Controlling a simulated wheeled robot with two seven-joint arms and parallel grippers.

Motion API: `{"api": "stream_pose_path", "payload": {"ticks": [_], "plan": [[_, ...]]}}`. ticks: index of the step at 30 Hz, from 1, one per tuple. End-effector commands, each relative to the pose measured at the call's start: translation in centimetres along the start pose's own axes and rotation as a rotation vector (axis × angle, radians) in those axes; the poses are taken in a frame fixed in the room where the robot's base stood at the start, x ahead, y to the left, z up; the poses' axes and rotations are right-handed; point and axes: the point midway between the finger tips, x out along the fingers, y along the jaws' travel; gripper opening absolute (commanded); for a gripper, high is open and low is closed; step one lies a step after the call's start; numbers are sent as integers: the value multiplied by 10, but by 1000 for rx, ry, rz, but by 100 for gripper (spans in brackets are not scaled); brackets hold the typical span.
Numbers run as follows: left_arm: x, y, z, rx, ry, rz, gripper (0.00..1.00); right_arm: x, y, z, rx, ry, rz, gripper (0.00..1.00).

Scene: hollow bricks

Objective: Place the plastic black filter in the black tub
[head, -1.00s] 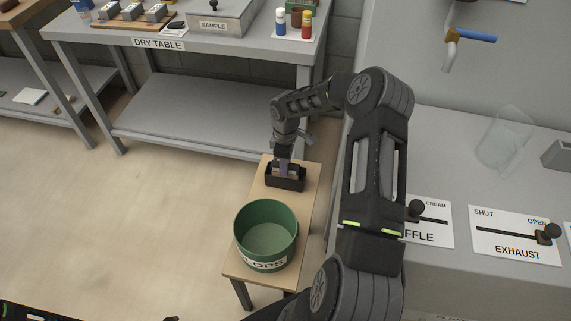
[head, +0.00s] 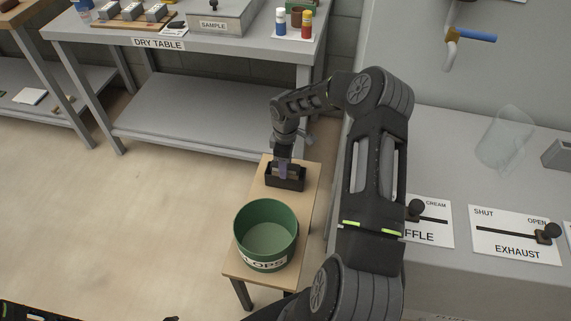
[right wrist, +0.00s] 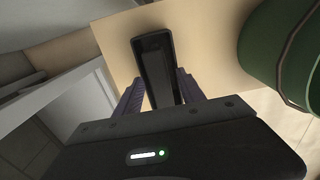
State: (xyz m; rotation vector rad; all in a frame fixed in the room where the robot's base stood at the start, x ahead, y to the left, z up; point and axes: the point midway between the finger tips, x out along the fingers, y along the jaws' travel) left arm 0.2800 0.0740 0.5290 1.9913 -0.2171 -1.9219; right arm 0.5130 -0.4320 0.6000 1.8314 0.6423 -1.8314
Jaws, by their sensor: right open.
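The black tub (head: 290,184) sits on the small wooden stand, behind the green bucket. My right gripper (head: 284,174) points down at it, with its purple fingers at the tub's opening. In the right wrist view the open fingers (right wrist: 160,92) stand on either side of the dark, long tub (right wrist: 152,52). I cannot make out the black plastic filter apart from the dark tub inside; the gripper and shadow hide part of it.
A green bucket (head: 267,231) with a label stands on the front of the wooden stand (head: 304,203). A grey bench with levers (head: 516,236) is to the right. The dry table (head: 190,45) stands behind. Open floor lies to the left.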

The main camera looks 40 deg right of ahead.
Motion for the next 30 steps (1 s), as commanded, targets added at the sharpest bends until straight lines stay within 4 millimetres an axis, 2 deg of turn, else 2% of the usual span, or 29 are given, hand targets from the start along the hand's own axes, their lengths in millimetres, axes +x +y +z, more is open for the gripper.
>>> {"api": "stream_pose_path", "payload": {"ticks": [5,15,18,24,30], "plan": [[-1,0,0,0,0,0,36,-21,1,0,-1,0,2,47],[-2,1,0,0,0,0,36,-91,1,0,0,0,3,47],[-2,1,0,0,0,0,36,-106,1,0,0,0,2,47],[-2,1,0,0,0,0,36,-120,0,0,-1,0,0,47],[-2,1,0,0,0,0,36,-121,0,0,0,0,-1,47]]}}
